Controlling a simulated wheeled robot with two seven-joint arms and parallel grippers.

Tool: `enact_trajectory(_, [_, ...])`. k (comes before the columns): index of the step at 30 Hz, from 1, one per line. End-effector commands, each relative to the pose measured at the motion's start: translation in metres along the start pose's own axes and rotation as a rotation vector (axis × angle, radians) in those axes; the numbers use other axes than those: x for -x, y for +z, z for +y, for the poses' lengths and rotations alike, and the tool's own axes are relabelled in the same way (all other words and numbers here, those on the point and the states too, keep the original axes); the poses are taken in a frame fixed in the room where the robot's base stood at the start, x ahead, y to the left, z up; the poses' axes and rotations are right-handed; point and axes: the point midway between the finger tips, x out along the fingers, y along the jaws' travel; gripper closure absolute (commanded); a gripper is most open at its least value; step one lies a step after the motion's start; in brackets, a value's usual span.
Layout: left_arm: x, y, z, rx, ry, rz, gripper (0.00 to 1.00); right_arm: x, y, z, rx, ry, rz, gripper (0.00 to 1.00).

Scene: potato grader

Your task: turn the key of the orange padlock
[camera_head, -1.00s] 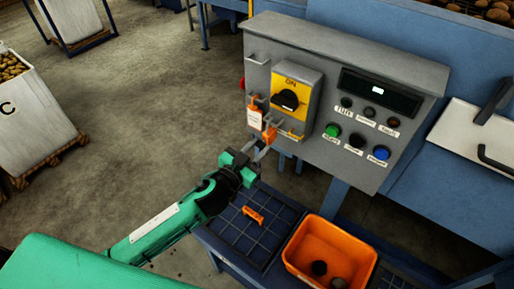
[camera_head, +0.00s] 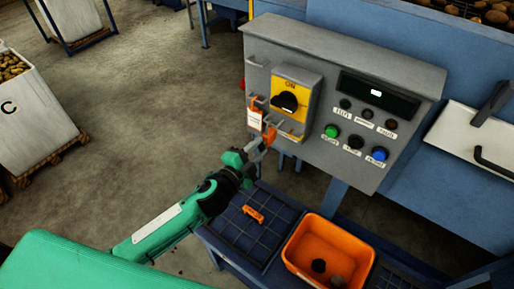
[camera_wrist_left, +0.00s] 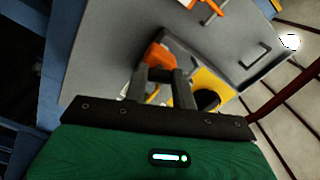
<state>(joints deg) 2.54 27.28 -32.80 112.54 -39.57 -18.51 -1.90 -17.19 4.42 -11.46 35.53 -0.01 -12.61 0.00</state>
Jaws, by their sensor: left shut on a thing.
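The orange padlock (camera_head: 270,137) is at the lower left of the grey control panel, below the yellow switch plate. My left gripper (camera_head: 263,145) reaches up to it from below left. In the left wrist view an orange block, the padlock (camera_wrist_left: 156,55), shows at the tips of my left gripper's dark fingers (camera_wrist_left: 160,75). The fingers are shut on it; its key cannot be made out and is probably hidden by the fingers. The black switch knob (camera_head: 287,101) sits on the yellow plate under the word ON. My right gripper is not in view.
An orange tag with a white label (camera_head: 254,117) hangs just left of the padlock. Push buttons sit right of the switch. Below are a dark gridded tray (camera_head: 236,236) with a small orange piece (camera_head: 253,214) and an orange bin (camera_head: 312,238) holding dark lumps.

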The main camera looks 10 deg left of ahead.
Motion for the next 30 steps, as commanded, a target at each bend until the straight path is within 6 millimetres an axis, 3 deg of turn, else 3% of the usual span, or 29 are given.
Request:
enact_trajectory(15, [0.0001, -0.0005, 0.0003, -0.370, 0.001, 0.001, 0.96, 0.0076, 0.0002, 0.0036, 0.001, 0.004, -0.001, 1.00])
enact_trajectory(30, [0.0002, -0.0002, 0.0009, -0.459, 0.001, 0.001, 0.96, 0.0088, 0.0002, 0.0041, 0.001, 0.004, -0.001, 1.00])
